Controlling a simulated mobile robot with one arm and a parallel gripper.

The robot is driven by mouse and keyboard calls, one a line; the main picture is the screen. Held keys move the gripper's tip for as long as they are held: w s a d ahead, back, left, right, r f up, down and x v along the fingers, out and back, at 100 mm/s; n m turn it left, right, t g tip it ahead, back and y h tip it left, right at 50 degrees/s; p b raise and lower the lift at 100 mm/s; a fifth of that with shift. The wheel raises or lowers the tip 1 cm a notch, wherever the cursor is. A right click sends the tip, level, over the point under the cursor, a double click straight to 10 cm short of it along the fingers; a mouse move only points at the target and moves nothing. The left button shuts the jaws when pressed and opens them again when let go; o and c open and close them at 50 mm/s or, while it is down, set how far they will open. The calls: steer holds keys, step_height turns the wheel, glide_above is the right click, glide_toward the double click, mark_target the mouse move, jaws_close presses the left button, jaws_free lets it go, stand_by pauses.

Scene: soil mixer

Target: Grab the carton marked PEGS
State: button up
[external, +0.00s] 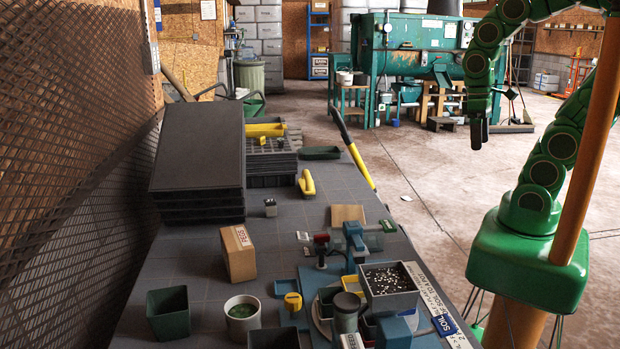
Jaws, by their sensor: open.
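The carton marked PEGS (238,253) is a small brown box standing on the grey table, left of the table's middle. A pale label with red lettering shows near its top right edge. My gripper (478,134) hangs from the green arm at the upper right, pointing down. It is over the floor beyond the table's right side, far from the carton and apart from everything. It is small in this view and nothing shows between its fingers.
Stacked black trays (198,160) stand behind the carton. A green pot (169,314) and a white pot (242,318) stand in front of it. A grey box of white bits (389,286) and a blue device (353,236) crowd the right. A mesh wall (75,190) runs along the left.

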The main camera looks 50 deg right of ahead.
steer(key=w+a+f+n+t+h, duration=0.1)
steer(key=w+a+n+h, duration=0.25)
steer(key=w, duration=0.75)
steer(key=w+a+n+h, duration=0.2)
steer(key=w+n, duration=0.3)
steer(key=w, duration=0.6)
steer(key=w+a+f+n+t+h, duration=0.1)
steer(key=w+a+n+h, duration=0.3)
steer(key=w, duration=0.8)
steer(key=w+a+f+n+t+h, duration=0.1)
steer(key=w+a+f+n+t, duration=0.15)
steer(key=w+a, duration=0.35)
steer(key=w+a+f+n+t, duration=0.2)
steer(key=w+a+n, duration=0.2)
steer(key=a, duration=0.3)
steer(key=n+t+y, duration=0.3)
steer(key=n+t, duration=0.4)
steer(key=n, duration=0.3)
glide_above(239, 248)
steer(key=w+d, duration=0.1)
step_height(239, 248, down, 12)
steer(key=shift+r, duration=0.1)
steer(key=shift+a+f, duration=0.1)
steer(key=shift+f, duration=2.25)
steer(key=f, duration=0.3)
steer(key=shift+w+d, duration=0.2)
steer(key=shift+x, duration=1.15)
steer(key=shift+r, duration=0.15)
steer(key=c, duration=1.1)
